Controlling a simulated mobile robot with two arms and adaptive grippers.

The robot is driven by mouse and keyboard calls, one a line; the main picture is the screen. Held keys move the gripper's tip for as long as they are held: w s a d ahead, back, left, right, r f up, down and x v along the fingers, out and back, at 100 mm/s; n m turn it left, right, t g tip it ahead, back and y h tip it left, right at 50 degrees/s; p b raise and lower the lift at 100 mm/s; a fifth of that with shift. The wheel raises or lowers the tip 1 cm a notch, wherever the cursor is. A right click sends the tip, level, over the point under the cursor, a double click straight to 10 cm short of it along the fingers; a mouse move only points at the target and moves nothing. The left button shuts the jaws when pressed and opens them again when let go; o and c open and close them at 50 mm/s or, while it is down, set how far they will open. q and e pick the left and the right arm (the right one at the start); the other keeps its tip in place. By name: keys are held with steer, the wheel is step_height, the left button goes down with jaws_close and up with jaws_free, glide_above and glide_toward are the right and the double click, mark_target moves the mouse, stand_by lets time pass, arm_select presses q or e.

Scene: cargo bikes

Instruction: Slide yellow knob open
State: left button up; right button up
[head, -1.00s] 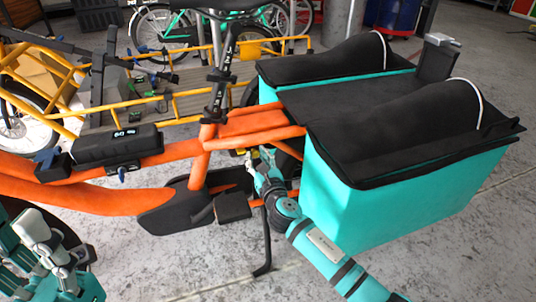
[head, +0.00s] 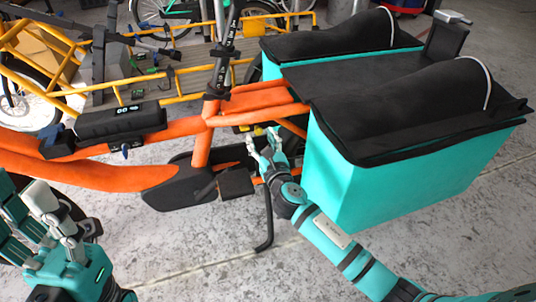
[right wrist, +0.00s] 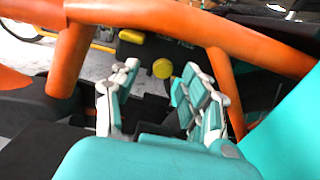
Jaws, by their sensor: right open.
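In the right wrist view a round yellow knob (right wrist: 162,68) shows beyond and between the fingertips of my right gripper (right wrist: 158,84). The gripper is open and empty, its fingers on either side of the knob in the picture. I see no contact with the knob. In the head view my right gripper (head: 262,141) reaches behind the orange bike frame (head: 207,125), beside the teal cargo box (head: 345,185). The knob cannot be made out clearly there. My left gripper (head: 40,215) is at the left edge with its fingers spread, apart from the knob.
Orange tubes (right wrist: 185,17) cross above my right fingers, and the box wall is close on the right. A black pedal (head: 237,183) and a kickstand (head: 266,225) are near my right arm. Bare grey floor (head: 185,245) lies in front.

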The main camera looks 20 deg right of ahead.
steer(key=s, duration=0.9)
steer(key=shift+s, duration=0.3)
steer(key=shift+d, duration=0.1)
